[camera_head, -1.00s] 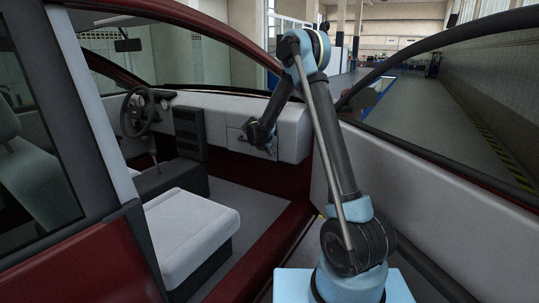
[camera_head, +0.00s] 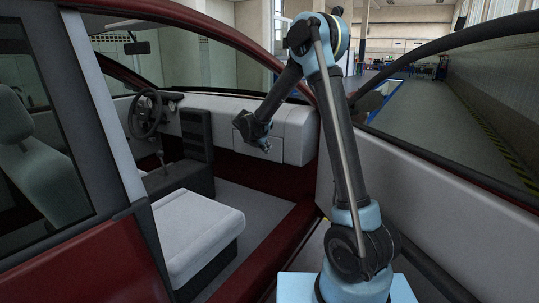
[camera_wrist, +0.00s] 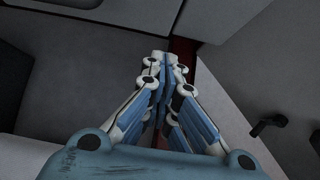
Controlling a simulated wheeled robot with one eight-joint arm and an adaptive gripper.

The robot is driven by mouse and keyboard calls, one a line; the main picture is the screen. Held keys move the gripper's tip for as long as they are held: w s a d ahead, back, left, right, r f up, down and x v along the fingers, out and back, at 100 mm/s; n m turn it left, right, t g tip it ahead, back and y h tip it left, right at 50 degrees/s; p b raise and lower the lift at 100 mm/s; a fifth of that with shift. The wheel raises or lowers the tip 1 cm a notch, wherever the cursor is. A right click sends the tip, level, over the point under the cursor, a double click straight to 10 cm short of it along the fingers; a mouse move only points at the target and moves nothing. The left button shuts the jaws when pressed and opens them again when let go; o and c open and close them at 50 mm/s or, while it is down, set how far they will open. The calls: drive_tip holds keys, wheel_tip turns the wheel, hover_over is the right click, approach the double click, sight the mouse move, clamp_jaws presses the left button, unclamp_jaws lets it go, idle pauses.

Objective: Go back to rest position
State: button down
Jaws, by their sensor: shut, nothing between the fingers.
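My gripper (camera_wrist: 166,62) is shut and empty in the wrist view, its fingertips together, pointing down over the car's grey floor (camera_wrist: 95,75). In the head view my gripper (camera_head: 265,146) is small and dark, in front of the glove box (camera_head: 246,135) on the pale dashboard (camera_head: 297,135). A gap between gripper and dashboard cannot be judged exactly. My arm reaches in through the open door side of the red car. The glove box looks closed, though the arm partly covers it.
The pale front seat (camera_head: 197,225) is left of my arm. The open car door (camera_head: 430,190) stands close on the right. The red door sill (camera_head: 262,250) runs below. The steering wheel (camera_head: 145,113) is farther left, and the windshield pillar (camera_head: 215,35) is above.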

drive_tip(key=s+d+r+m+g+y, duration=0.15)
drive_tip(key=s+d+r+m, duration=0.25)
drive_tip(key=s+d+m, duration=0.5)
drive_tip(key=s+d+r+m+g, duration=0.25)
drive_tip(key=s+d+m, duration=0.25)
drive_tip(key=s+d, duration=0.8)
drive_tip(key=s+d+f+m+y, duration=0.1)
drive_tip(key=s+f+m, duration=0.2)
drive_tip(key=s, duration=0.6)
drive_tip(key=s+d+f+m+g+y, duration=0.1)
drive_tip(key=s+d+f+m, duration=0.1)
drive_tip(key=s+m, duration=0.5)
drive_tip(key=s+d+f+m+y, duration=0.1)
drive_tip(key=s+f+m, duration=0.3)
drive_tip(key=s, duration=0.8)
drive_tip(key=shift+s+d+f+m+g, duration=0.3)
drive_tip(key=shift+d+f+m, duration=0.15)
drive_tip(key=shift+m, duration=0.55)
